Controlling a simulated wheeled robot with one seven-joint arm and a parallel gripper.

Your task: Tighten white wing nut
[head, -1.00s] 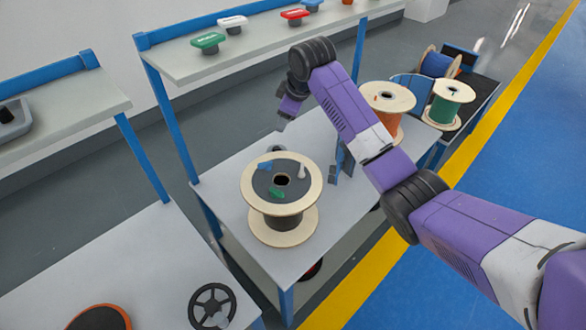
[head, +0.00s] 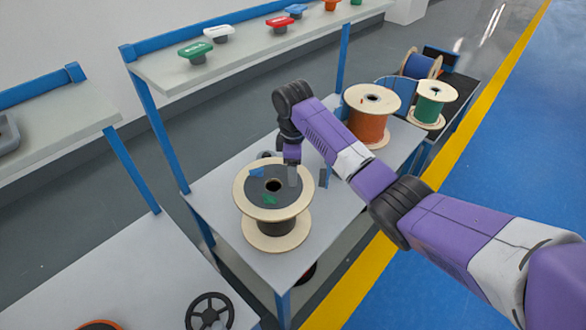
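A wooden cable spool (head: 246,205) with a dark disc (head: 262,186) on its top flange stands on the grey table. A blue nut-like piece (head: 257,173) and a green one (head: 269,200) sit on the disc around the central hole. My gripper (head: 293,176) points down at the right side of the disc, where the white wing nut stood in the earlier view. The white wing nut cannot be clearly told apart from my fingers now. My fingers are too small in the view to show whether they are open or shut.
A shelf (head: 160,75) with several coloured handles, including a white one (head: 218,34), runs above the table. An orange cable spool (head: 368,125) and a green one (head: 428,108) stand to the right. A black handwheel (head: 209,311) lies at lower left.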

